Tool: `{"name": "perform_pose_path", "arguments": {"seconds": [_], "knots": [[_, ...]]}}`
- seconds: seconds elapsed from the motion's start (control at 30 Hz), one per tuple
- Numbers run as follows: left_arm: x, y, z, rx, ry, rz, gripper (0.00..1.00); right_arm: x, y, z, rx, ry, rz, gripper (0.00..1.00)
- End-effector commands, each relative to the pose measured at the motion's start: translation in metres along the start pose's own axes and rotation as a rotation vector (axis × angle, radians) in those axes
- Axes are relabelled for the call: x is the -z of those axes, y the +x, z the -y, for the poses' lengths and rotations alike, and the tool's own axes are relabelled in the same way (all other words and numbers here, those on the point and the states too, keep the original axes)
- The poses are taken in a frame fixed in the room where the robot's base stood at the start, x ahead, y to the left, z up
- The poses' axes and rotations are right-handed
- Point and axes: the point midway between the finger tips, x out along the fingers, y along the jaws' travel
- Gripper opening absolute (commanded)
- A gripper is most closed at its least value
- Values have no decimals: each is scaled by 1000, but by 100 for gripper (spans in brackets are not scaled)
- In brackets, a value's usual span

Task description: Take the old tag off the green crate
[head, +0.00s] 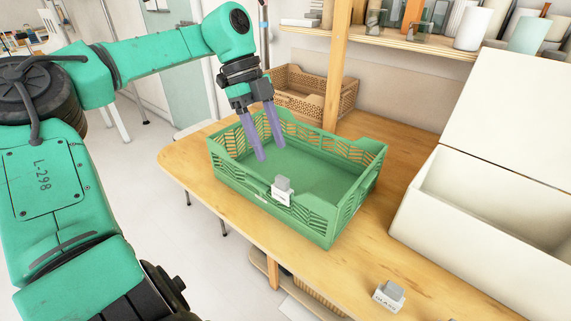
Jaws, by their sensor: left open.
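The green crate (345,216) stands on the wooden table and looks empty inside. A white tag with a grey clip (281,191) sits on the rim of its near long side. A second tag with a grey clip (389,294) stands on the table near the front edge, to the right of the crate; its lettering is too small to read surely. My left gripper (270,154) points down over the left part of the crate. Its two purple fingers are apart with nothing between them, up and left of the crate's tag. My right gripper is not in view.
A large white box with a raised lid (475,205) stands on the right of the table (330,264). A brown basket (296,88) and a wooden post (336,75) are behind the crate. A shelf (400,43) with jars and cylinders runs above. Bare table lies between crate and box.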

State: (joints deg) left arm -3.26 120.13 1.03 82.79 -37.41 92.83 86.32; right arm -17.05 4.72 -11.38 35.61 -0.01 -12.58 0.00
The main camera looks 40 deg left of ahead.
Motion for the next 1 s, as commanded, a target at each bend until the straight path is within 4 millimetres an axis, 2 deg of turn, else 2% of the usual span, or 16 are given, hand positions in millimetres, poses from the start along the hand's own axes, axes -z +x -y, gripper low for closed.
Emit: {"name": "perform_pose_path", "arguments": {"seconds": [0.03,0.13,0.4,0.57,0.8,0.83,0.97,1.0], "knots": [[0,14,-1,-4,1,-3,59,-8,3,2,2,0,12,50],[0,39,-1,-4,2,-4,59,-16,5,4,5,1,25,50],[0,101,-1,-5,-1,-1,59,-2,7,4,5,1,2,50],[0,118,-1,-2,0,-1,59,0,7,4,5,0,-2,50],[0,120,0,0,0,0,59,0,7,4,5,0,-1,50],[0,119,0,0,0,0,55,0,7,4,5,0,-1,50],[0,119,0,0,0,0,5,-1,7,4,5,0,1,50],[0,119,0,0,0,0,0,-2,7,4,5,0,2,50]]}}
